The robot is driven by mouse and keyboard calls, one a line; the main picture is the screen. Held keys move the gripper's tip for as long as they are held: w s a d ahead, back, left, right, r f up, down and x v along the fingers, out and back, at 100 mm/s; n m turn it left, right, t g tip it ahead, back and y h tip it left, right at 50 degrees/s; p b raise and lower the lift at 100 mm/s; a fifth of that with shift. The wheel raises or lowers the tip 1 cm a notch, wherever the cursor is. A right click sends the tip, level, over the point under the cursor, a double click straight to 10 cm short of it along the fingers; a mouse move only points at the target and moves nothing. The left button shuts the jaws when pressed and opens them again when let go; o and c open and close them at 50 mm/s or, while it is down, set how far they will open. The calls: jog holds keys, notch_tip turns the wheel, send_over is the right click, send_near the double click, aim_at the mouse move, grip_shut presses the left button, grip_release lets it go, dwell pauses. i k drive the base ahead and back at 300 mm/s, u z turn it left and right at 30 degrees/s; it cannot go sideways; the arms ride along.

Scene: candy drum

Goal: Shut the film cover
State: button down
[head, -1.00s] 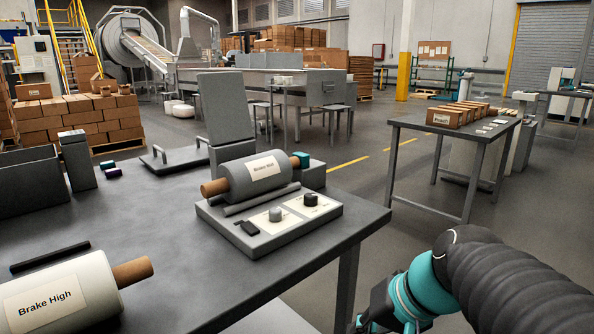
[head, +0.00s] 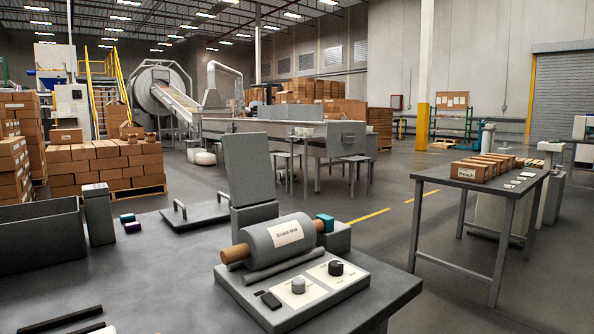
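A small grey machine stands on the near table. Its roller (head: 278,244), labelled "Brake Mid", lies on a wooden core across the base (head: 325,292). Behind the roller a flat grey panel (head: 248,170) stands up, leaning slightly back; it looks like the film cover, raised open. The base's front has a dark knob (head: 336,268), a grey knob (head: 298,285) and a small black switch (head: 270,300). A teal piece (head: 324,223) sits at the roller's right end. My gripper is out of view.
A grey bin (head: 40,236) and an upright grey box (head: 98,215) stand at the table's left. A flat plate with handles (head: 195,216) lies behind. A second table (head: 480,180) with small boxes (head: 478,170) stands right, across open floor.

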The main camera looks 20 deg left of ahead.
aim_at(248, 161)
jog(key=z, duration=0.55)
jog(key=i, duration=3.55)
jog(key=z, duration=3.15)
jog(key=k, duration=2.65)
jog(key=z, duration=2)
